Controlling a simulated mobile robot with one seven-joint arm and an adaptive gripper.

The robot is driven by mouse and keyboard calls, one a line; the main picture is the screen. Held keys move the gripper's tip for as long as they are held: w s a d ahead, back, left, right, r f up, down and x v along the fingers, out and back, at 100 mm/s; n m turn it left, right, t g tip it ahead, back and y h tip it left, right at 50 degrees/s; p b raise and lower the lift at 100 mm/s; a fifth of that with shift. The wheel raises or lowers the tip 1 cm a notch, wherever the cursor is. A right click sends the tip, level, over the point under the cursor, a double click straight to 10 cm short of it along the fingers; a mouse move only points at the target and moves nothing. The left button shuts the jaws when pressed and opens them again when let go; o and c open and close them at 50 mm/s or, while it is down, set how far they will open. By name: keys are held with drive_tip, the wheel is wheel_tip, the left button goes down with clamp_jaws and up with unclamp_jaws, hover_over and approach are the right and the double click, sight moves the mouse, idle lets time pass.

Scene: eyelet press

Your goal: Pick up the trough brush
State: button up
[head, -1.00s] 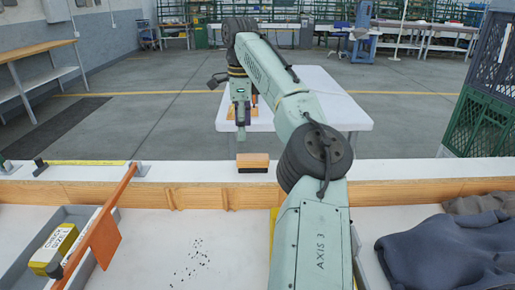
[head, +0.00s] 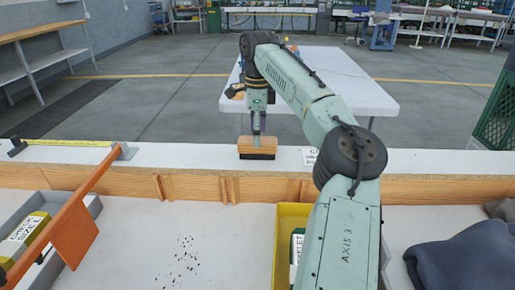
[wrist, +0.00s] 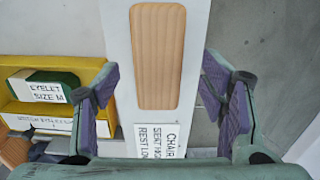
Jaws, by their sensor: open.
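The trough brush, a wooden block (head: 257,142) over dark bristles, sits on the white ledge in the head view. In the wrist view its pale wooden top (wrist: 157,55) lies lengthwise between the purple-padded fingers. My gripper (head: 258,128) is just above the brush in the head view, pointing down. In the wrist view my gripper (wrist: 162,72) is open, with one finger to each side of the brush and a gap on both sides. The bristles are hidden in the wrist view.
A label card (wrist: 163,138) lies on the ledge near the brush. A yellow bin (head: 291,220) with boxes stands below the ledge. An orange bar with a flap (head: 75,237) is at the left, dark cloth (head: 465,258) at the right. A white table (head: 345,85) stands behind.

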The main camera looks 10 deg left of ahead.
wheel_tip(320, 180, down, 5)
drive_tip(key=shift+s+r+p, duration=0.1)
drive_tip(key=shift+s+p, duration=0.05)
drive_tip(key=shift+p, duration=0.3)
drive_tip(key=shift+c, duration=0.5)
drive_tip(key=c, duration=1.2)
